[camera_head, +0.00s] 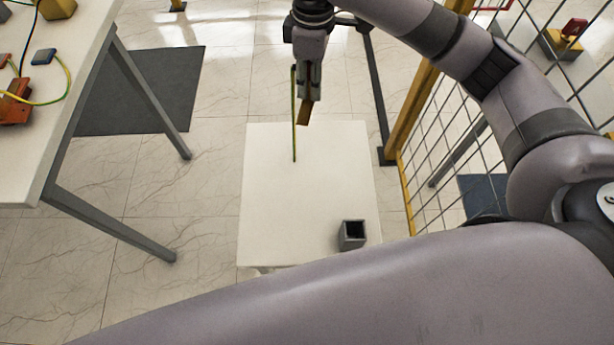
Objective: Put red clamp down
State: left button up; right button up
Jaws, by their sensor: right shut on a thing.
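My right gripper (309,92) points down above the far part of a small white table (290,200). It is shut on the red clamp (304,113), which looks orange-brown and sticks out below the fingers. A thin green-yellow cable (294,130) hangs down beside the clamp, its lower end over the tabletop. I cannot tell whether the cable touches the table. The clamp appears to be above the surface. My left gripper is not in view.
A small grey open box (352,235) stands at the table's near right corner. The rest of the tabletop is bare. A yellow-framed mesh fence (440,130) is to the right. A bench (60,130) at left holds a blue clamp (43,56) and an orange-red piece (14,108).

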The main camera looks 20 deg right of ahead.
notch_tip(320, 180, down, 3)
jog(key=n+b, duration=0.1)
jog(key=n, duration=0.2)
pick_arm(q)
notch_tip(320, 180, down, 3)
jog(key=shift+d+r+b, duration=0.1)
jog(key=shift+b, duration=0.35)
pick_arm(e)
send_near(307, 150)
notch_tip(307, 150, down, 6)
jog(key=shift+r, duration=0.1)
jog(key=shift+f, duration=0.2)
jog(key=o, duration=1.2)
jog(key=shift+c, duration=0.2)
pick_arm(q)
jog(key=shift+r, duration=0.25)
pick_arm(e)
notch_tip(307, 150, up, 12)
jog(key=shift+r, duration=0.15)
jog(key=shift+s, duration=0.1)
